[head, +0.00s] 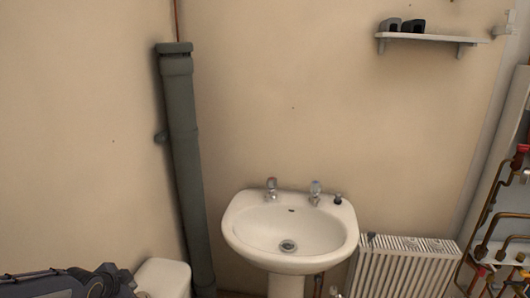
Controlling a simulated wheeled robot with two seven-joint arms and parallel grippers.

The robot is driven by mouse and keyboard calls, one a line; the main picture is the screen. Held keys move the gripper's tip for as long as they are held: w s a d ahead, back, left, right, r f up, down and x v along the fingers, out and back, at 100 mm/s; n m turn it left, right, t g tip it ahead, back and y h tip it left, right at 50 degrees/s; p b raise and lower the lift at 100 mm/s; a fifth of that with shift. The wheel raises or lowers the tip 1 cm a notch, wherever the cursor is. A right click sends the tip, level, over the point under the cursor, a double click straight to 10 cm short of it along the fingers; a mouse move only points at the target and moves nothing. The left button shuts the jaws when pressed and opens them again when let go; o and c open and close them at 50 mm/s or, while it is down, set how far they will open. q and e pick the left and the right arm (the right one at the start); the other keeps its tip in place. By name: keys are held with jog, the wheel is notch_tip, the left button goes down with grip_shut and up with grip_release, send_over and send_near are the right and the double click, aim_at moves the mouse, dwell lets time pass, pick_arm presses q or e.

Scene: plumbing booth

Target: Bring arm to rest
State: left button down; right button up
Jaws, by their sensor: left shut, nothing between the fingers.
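My left arm comes in low at the bottom left corner. Its dark gripper (122,283) is at the bottom edge, just left of a white cistern-like box (164,278). The gripper is shut and I see nothing held in it. Its lower part is cut off by the frame edge. My right gripper is out of view.
A white pedestal sink (290,248) with two taps stands against the wall. A grey-green vertical pipe (184,160) is to its left. A white radiator (405,272), copper pipework (487,220) and a wall shelf (432,37) are to the right. The left wall is bare.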

pick_arm(q)
jog(key=s+d+r+n+g+h, duration=0.1)
jog(key=s+d+r+n, duration=0.4)
jog(key=s+d, duration=0.5)
jog(key=s+d+r+n+g+h, duration=0.1)
jog(key=s+d+r+n+h, duration=0.2)
jog(key=s+d, duration=0.8)
jog(key=s+r+n, duration=0.1)
jog(key=s+r, duration=0.1)
jog(key=s, duration=0.3)
jog(key=shift+r+n+g, duration=0.15)
jog(key=shift+n+g, duration=0.15)
jog(key=shift+n, duration=0.1)
jog(key=shift+w, duration=0.1)
dwell(1.9)
